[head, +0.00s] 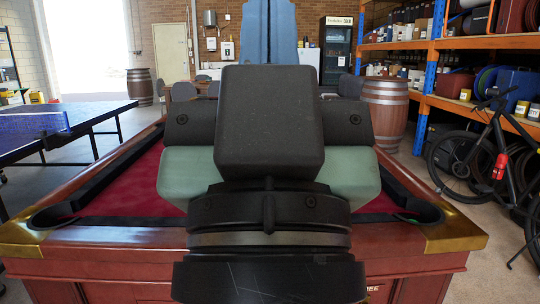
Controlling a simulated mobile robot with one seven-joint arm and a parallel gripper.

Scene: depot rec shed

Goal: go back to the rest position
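My gripper (268,115) fills the middle of the head view, seen from behind, with its dark body and wrist in front of the pool table (360,234). Pale green parts show on both sides of it. A blue upright shape (270,32) with a seam down its middle rises above the dark body; I cannot tell whether it is part of the gripper or something beyond it. My fingertips cannot be made out, so I cannot see whether they are open or hold anything. Much of the table's red cloth (125,180) is hidden behind my arm.
A blue table-tennis table (80,113) stands at left. A bicycle (492,155) leans by loaded orange shelves (485,43) at right. Barrels (386,110) stand on both sides behind the pool table. Chairs and a drinks fridge (335,50) are at the back. Open floor lies at right front.

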